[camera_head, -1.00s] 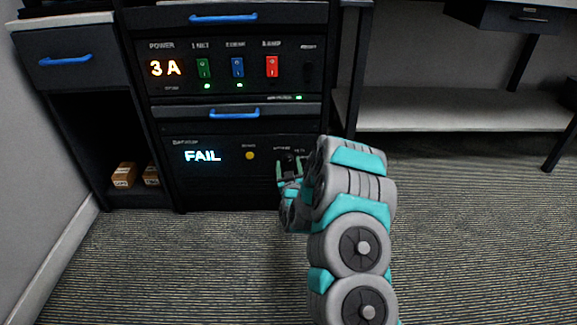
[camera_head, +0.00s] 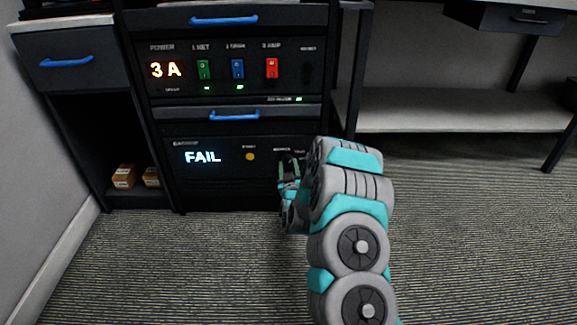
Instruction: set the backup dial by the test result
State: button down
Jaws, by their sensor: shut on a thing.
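The backup panel (camera_head: 220,180) is the lower black unit in the cabinet. Its display (camera_head: 203,157) reads FAIL in pale blue letters, with a round yellow button (camera_head: 250,156) to its right. My gripper (camera_head: 289,168) is at the right part of this panel, below small white labels. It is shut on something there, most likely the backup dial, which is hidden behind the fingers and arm. The dial's setting cannot be read.
Above is the power panel (camera_head: 157,89) showing 3 A, with green (camera_head: 203,70), blue (camera_head: 238,69) and red (camera_head: 271,68) switches. Blue drawer handles (camera_head: 235,115) stick out. Small boxes (camera_head: 123,176) sit at lower left. Carpet in front is clear.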

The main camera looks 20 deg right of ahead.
jog(key=n+p, duration=0.3)
jog(key=n, duration=0.1)
jog(key=shift+a+r, duration=0.1)
jog(key=shift+n+p, duration=0.6)
jog(key=shift+n, duration=1.6)
jog(key=shift+c, duration=1.7)
grip_release()
jog(key=v, duration=0.7)
jog(key=shift+s, duration=0.4)
jog(key=shift+a, duration=0.1)
